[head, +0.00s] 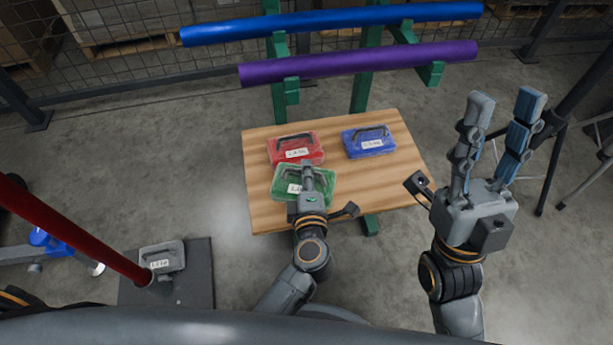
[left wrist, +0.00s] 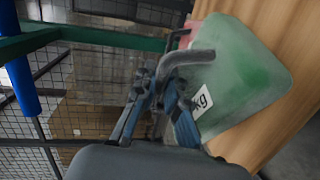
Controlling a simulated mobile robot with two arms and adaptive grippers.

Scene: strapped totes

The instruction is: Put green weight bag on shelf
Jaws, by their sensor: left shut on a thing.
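The green weight bag (head: 312,195) lies on the near left part of the wooden shelf (head: 400,180), with a white label on it. My left gripper (head: 307,180) is at the bag and shut on its dark handle. In the left wrist view the fingers (left wrist: 165,88) close around the handle of the green bag (left wrist: 245,75), whose label is partly hidden by a finger. My right gripper (head: 500,125) is raised to the right of the shelf, its two fingers apart and empty.
A red bag (head: 294,150) lies just behind the green one, and a blue bag (head: 368,143) lies at the back right of the shelf. Purple (head: 360,62) and blue (head: 330,20) rolls rest on the green rack behind. A grey bag (head: 162,258) sits on a dark platform (head: 200,270) at lower left.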

